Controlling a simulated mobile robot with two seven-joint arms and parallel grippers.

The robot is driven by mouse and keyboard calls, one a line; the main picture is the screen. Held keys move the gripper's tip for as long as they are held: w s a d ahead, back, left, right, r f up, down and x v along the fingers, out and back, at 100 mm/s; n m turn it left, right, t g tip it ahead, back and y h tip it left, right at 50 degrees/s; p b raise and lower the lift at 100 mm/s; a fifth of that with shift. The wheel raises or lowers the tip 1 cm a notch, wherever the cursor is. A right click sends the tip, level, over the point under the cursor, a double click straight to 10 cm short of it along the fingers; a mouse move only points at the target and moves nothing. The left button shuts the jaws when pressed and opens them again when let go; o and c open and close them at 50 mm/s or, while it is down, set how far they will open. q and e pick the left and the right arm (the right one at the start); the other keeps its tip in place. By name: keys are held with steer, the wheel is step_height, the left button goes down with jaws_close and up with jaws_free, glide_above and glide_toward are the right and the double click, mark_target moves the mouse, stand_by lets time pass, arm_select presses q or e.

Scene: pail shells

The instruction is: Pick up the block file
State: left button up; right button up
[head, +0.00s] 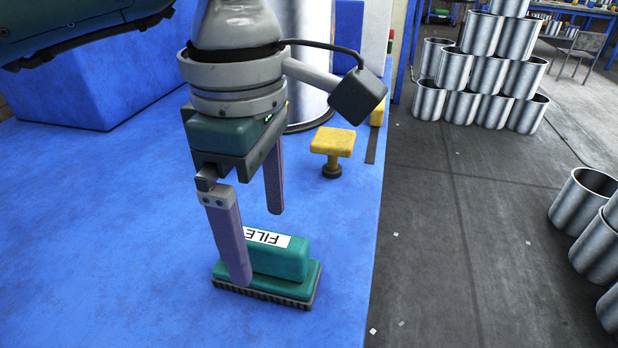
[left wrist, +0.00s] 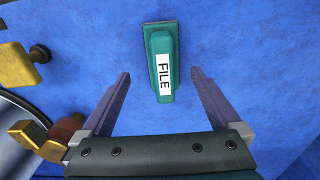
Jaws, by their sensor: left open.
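The block file (head: 285,265) is a green block with a raised green grip and a white label reading FILE. It lies on the blue table near the right edge in the head view. It also shows in the left wrist view (left wrist: 163,85), upper middle, beyond the fingertips and lined up between them. My left gripper (head: 262,246) is open and points down above the block file, with one finger overlapping it in the head view. The gripper also shows in the left wrist view (left wrist: 160,74) with nothing between its two purple fingers. My right gripper is not in view.
A yellow knob (head: 332,148) stands on the blue table (head: 120,250) behind the gripper. A large metal cylinder (head: 308,60) stands further back. Stacked metal pails (head: 487,72) are on the grey floor to the right. The table left of the file is clear.

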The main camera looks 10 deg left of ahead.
mark_target(265, 258)
arm_select(q)
steer(key=f, duration=0.5)
steer(key=shift+s+d, duration=0.2)
steer(key=shift+s, duration=0.05)
steer(key=shift+r, duration=0.1)
jaws_close()
stand_by(0.3)
